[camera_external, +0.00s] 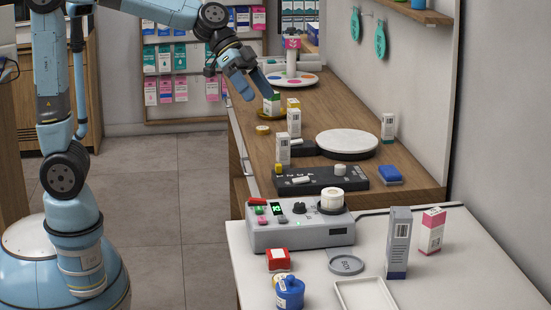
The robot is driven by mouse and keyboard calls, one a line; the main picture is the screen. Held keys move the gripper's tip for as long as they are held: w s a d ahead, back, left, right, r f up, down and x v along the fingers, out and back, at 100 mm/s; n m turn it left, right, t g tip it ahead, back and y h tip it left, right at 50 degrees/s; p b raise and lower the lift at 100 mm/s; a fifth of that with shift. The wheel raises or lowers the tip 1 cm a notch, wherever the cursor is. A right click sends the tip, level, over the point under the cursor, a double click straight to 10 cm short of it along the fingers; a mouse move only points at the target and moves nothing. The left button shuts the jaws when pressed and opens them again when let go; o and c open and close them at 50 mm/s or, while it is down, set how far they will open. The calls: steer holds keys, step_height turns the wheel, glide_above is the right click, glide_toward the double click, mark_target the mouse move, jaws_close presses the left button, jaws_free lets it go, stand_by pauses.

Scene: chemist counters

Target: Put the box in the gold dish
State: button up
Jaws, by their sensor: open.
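A small white and green box (273,106) stands at the gold dish (262,115) on the wooden counter, and appears to rest in it. The box hides part of the dish. My gripper (259,94) is open just above and to the left of this box, its fingers pointing down. I cannot tell whether a finger touches the box.
Two more small white boxes, one farther back (294,122) and one nearer (283,150), stand close by. A round white platform (347,143), a dark panel (322,181) and a blue block (390,174) occupy the counter. A grey device (298,234) stands on the white table.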

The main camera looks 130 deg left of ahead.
steer(key=s+d+m+g, duration=0.1)
steer(key=s+d, duration=0.4)
steer(key=d, duration=0.5)
steer(key=s+d+m+g, duration=0.1)
steer(key=s+d, duration=0.4)
steer(key=d, duration=0.5)
steer(key=s+d+f, duration=0.2)
steer(key=s+d, duration=0.1)
steer(key=s, duration=0.3)
steer(key=s+d+f+m+g, duration=0.1)
steer(key=s+d+f, duration=0.2)
steer(key=s, duration=0.3)
steer(key=shift+s+d, duration=0.3)
steer(key=shift+d, duration=0.25)
